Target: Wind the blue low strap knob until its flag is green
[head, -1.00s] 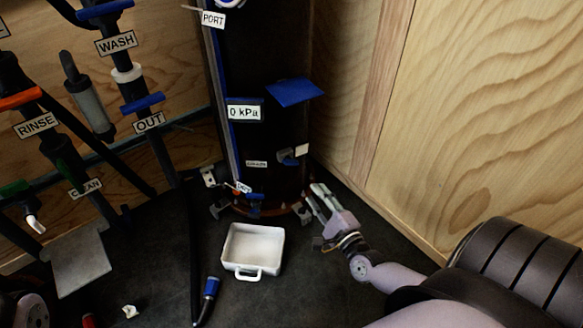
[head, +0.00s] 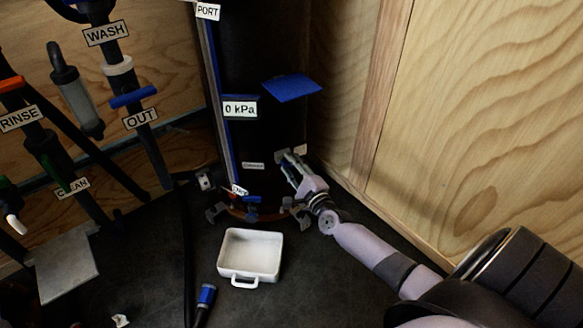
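A tall black cylinder (head: 262,130) stands in the corner. Small blue parts (head: 252,199) sit low on its front, beside dark knob-like pieces (head: 217,211); I cannot tell which is the low strap knob. My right gripper (head: 289,160) is at the cylinder's lower right side, its fingers pointing up and left. Its fingertips overlap a small grey fitting that is now mostly hidden, so contact and finger gap are unclear. A pale tab (head: 300,149) shows beside the fingertips. I see no green flag on the cylinder. My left gripper is out of view.
A white tray (head: 251,284) with a handle lies on the dark floor. A blue plate (head: 291,88) juts out above my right gripper. The plywood wall (head: 470,130) is close on the right.

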